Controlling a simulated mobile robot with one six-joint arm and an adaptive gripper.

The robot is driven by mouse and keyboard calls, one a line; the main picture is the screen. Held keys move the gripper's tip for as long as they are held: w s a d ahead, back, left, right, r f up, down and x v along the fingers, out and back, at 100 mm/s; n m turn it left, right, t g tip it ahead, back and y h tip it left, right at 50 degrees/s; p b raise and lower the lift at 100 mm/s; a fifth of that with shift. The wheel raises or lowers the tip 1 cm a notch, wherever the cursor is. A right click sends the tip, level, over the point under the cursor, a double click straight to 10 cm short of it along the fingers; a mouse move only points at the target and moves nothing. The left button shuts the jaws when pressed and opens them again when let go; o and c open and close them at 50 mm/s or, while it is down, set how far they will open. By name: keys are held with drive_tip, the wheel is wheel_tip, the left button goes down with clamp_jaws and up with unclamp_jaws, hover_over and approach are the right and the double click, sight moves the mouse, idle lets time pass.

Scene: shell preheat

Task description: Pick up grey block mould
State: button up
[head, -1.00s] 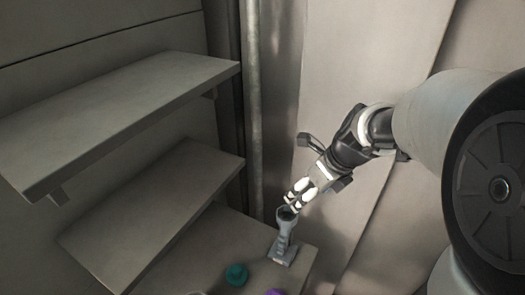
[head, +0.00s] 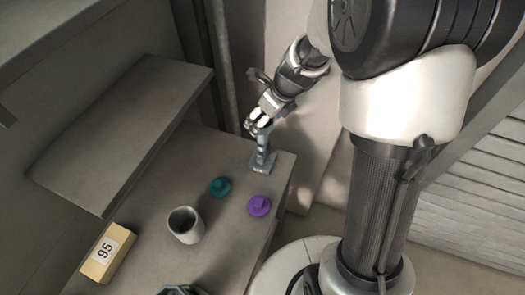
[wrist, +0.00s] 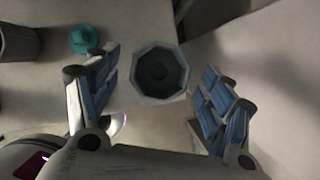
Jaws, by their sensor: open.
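The grey block mould (head: 262,157) appears to be the upright grey piece with a flat base near the far right corner of the table. Its flared octagonal cup top, dark inside, shows in the wrist view (wrist: 160,72). My gripper (head: 258,124) is at its upper end, angled down from the upper right. In the wrist view my gripper (wrist: 152,98) is open, with a blue-padded finger on either side of the cup and a gap to each. In the head view the fingers partly hide the mould's top.
On the table (head: 215,255) are a teal knobbed piece (head: 220,187), a purple one (head: 259,206), a grey cup (head: 185,225) and a tan block marked 95 (head: 107,252). A dark object (head: 181,290) is cut off at the bottom. A shelf (head: 125,130) overhangs the left.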

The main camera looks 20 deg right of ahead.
drive_tip(key=x, duration=0.2)
drive_tip(key=shift+w+f, duration=0.1)
drive_tip(key=shift+f, duration=0.2)
drive_tip(key=shift+r, duration=0.1)
drive_tip(key=shift+c, duration=0.4)
clamp_jaws()
